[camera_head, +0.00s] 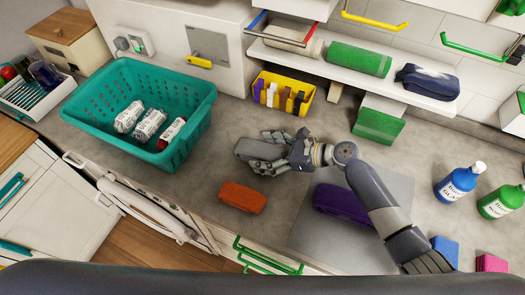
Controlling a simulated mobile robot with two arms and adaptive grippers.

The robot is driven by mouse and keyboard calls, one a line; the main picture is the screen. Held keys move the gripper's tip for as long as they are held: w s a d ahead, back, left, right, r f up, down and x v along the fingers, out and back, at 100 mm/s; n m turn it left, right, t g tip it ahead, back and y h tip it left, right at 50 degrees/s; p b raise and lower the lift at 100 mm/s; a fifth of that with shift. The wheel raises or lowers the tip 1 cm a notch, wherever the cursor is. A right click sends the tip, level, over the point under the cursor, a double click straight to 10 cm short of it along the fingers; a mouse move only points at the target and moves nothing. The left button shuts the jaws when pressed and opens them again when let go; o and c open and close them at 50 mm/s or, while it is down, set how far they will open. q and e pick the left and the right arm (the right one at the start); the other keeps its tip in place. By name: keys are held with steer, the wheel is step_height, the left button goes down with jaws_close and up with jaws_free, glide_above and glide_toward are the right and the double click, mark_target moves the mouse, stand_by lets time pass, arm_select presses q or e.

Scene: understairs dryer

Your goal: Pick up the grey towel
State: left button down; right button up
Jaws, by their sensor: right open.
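The grey towel (252,149) lies as a small dark grey bundle on the grey worktop, right of the teal basket. My right gripper (270,151) reaches in from the lower right and is open. Its fingers are at the right end of the towel, one on the far side and one on the near side. They cover part of the towel, and I cannot tell whether they touch it. My left gripper is not in view.
The teal basket (85,103) holds several wrapped packs. An orange towel (242,197) and a purple towel (342,203) lie nearer. A yellow bin (283,86) stands behind; a shelf (350,72) overhangs the back. Bottles (459,183) stand at right.

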steer(key=shift+w+a+f, duration=0.2)
steer(key=shift+a, duration=0.25)
steer(key=c, duration=1.2)
